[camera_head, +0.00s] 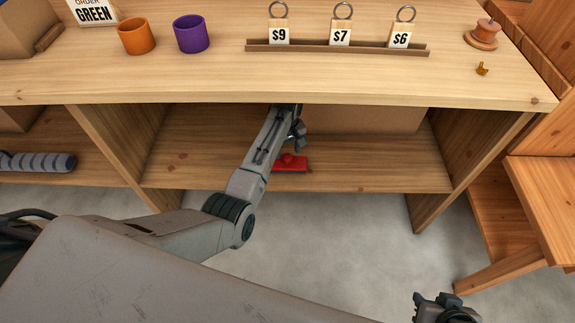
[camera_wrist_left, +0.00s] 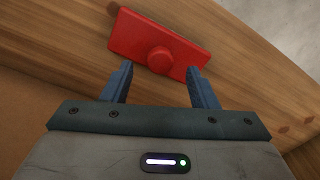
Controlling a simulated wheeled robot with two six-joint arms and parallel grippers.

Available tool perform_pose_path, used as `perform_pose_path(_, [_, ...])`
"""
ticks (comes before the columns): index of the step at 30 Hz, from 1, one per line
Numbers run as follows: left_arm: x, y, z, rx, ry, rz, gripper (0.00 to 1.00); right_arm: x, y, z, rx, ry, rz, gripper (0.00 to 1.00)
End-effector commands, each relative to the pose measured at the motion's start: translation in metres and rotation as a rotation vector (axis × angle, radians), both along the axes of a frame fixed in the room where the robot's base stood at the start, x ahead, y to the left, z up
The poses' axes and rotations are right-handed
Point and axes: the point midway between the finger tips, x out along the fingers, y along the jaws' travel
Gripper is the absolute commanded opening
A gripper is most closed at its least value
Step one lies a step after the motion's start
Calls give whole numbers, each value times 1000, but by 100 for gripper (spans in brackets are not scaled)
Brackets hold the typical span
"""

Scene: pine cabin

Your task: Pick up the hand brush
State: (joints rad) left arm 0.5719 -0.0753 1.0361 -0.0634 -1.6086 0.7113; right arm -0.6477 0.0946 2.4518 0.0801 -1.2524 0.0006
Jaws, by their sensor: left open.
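The hand brush, a flat red block with a round red knob on top, lies on the lower shelf (camera_head: 200,171) of the counter in the head view (camera_head: 291,166). It also shows in the left wrist view (camera_wrist_left: 138,37), just beyond my fingertips. My left gripper (camera_wrist_left: 159,71) is open and empty, with the knob centred ahead of the gap between its fingers. In the head view my left arm reaches under the countertop, and its gripper (camera_head: 297,138) is partly hidden there. My right gripper (camera_head: 445,302) is at the bottom right edge, away from the brush; its jaws are unclear.
The countertop (camera_head: 300,80) overhangs the shelf, with side panels left and right. A cardboard box (camera_head: 370,120) stands at the shelf's back. Orange (camera_head: 136,36) and purple (camera_head: 192,34) cups and a price rack (camera_head: 336,48) stand on top. A grey roll (camera_head: 37,162) lies left.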

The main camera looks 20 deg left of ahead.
Motion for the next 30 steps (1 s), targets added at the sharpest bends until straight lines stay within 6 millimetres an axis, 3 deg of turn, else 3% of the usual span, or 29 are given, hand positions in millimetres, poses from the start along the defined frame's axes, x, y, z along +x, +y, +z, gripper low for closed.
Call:
perform_pose_path(6, [-3,-2,-34,0,2,0,53,4,6,-8,32,-58,-2,36])
perform_pose_path(15, [-3,-2,-38,0,0,0,53,6,7,-7,41,-74,-4,36])
perform_pose_path(16, [-3,-2,-38,0,0,0,52,6,7,-7,41,-74,-4,36])
perform_pose_path(24, [-2,-2,-38,0,0,0,2,6,7,-7,40,-73,-3,36])
perform_pose_path(30, [-2,-2,-38,0,0,0,2,6,7,-7,40,-73,-3,36])
